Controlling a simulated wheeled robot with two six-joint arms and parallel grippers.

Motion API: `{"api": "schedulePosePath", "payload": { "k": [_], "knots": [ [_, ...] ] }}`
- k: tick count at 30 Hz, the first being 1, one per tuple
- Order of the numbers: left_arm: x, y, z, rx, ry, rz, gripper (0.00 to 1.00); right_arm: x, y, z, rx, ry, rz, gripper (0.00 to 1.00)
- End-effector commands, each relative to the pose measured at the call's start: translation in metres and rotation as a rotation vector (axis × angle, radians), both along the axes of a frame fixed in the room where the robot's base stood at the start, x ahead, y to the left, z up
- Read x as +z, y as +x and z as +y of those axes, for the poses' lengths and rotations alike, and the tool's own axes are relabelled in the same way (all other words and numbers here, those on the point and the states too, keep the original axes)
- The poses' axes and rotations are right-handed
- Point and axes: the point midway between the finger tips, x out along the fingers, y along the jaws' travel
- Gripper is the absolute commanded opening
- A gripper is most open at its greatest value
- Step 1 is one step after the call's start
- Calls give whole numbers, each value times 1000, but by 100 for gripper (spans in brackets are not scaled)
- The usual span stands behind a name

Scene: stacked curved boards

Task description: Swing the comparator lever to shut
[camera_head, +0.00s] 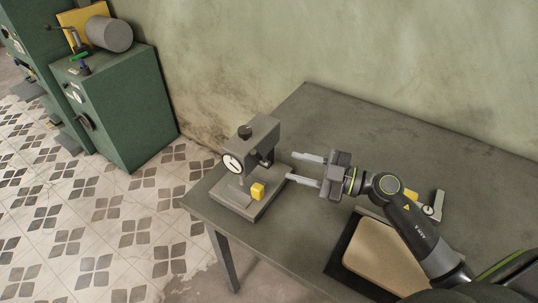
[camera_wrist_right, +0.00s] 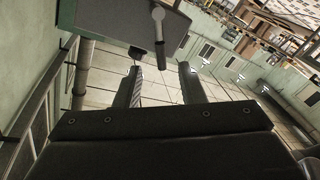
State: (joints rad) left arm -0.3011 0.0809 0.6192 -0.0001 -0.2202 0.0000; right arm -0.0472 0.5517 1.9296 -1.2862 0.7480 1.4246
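The comparator (camera_head: 262,132) is a grey stand with a round white dial (camera_head: 233,163) on its left side, near the left end of the table. A yellow block (camera_head: 258,191) sits on its base. In the right wrist view a grey lever (camera_wrist_right: 162,45) with a rounded end hangs from the comparator's head (camera_wrist_right: 105,20), beside a dark knob (camera_wrist_right: 137,53). My right gripper (camera_head: 291,167) is open and empty just right of the comparator, its fingers pointing at it. In the wrist view the lever's lower end appears between the fingertips (camera_wrist_right: 160,71); contact cannot be told. My left gripper is out of view.
The grey table (camera_head: 330,115) is clear behind the gripper. A dark tray with a tan pad (camera_head: 385,258) lies at the front, and a small dial tool (camera_head: 430,209) lies beyond my right arm. A green cabinet (camera_head: 125,115) stands on the floor at left.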

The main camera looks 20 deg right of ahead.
Motion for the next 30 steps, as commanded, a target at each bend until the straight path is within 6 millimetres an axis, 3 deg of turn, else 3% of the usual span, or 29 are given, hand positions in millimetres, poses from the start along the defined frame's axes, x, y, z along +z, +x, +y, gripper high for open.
{"api": "schedulePosePath", "payload": {
  "k": [9,15,27,30],
  "knots": [
    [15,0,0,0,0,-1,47,3,32,40,0,5,0,36],
    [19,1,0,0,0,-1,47,1,45,56,0,2,1,36],
    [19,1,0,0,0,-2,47,0,49,61,0,-1,1,36],
    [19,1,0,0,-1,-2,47,0,49,61,0,-1,1,26]
  ]
}}
